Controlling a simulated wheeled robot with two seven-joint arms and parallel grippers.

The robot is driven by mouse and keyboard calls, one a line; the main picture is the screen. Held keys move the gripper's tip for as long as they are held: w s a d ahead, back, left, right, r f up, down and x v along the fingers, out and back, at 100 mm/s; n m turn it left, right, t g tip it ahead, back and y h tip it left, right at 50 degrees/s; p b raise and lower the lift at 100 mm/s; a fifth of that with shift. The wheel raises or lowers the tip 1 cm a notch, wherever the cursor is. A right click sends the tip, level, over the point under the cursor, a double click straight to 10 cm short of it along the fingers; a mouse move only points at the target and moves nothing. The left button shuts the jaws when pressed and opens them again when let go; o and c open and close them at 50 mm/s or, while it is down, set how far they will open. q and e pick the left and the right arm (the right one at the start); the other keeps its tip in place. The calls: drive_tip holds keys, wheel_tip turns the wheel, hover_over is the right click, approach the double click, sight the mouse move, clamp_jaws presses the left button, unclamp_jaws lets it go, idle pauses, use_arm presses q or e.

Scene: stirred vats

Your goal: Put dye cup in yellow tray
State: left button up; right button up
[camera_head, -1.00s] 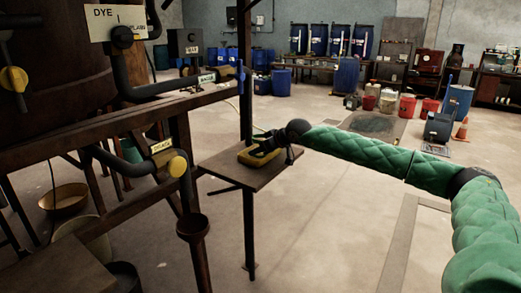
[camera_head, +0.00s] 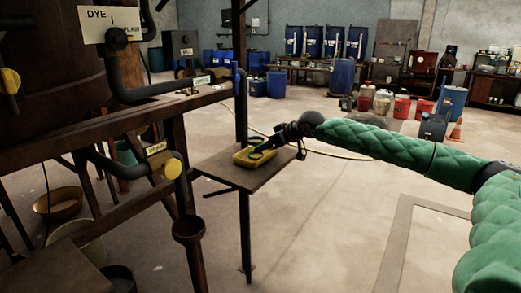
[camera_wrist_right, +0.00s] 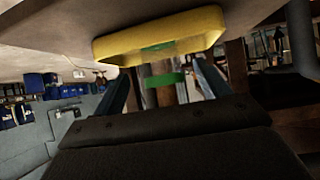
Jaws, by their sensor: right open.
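The yellow tray (camera_head: 241,160) lies on a small brown table. It also shows at the top of the right wrist view (camera_wrist_right: 205,22). The dye cup appears as green bands (camera_head: 262,154) at the tray in the head view; whether it rests on the tray's bottom is hard to tell. In the right wrist view a green band (camera_wrist_right: 165,80) shows between the fingers and another green patch shows at the tray. My right gripper (camera_head: 275,143) is at the tray's right side, its fingers (camera_wrist_right: 160,88) spread apart. My left gripper is out of view.
The small table (camera_head: 262,179) has bare top in front of and right of the tray. A dark post (camera_head: 240,80) rises at its far left edge.

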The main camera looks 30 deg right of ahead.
drive_tip(key=v, duration=0.4)
drive_tip(key=shift+w+r+p, duration=0.1)
drive_tip(key=shift+p, duration=0.25)
drive_tip(key=shift+s+d+r, duration=0.15)
drive_tip(key=shift+s+r, duration=0.05)
drive_tip(key=shift+s, duration=0.3)
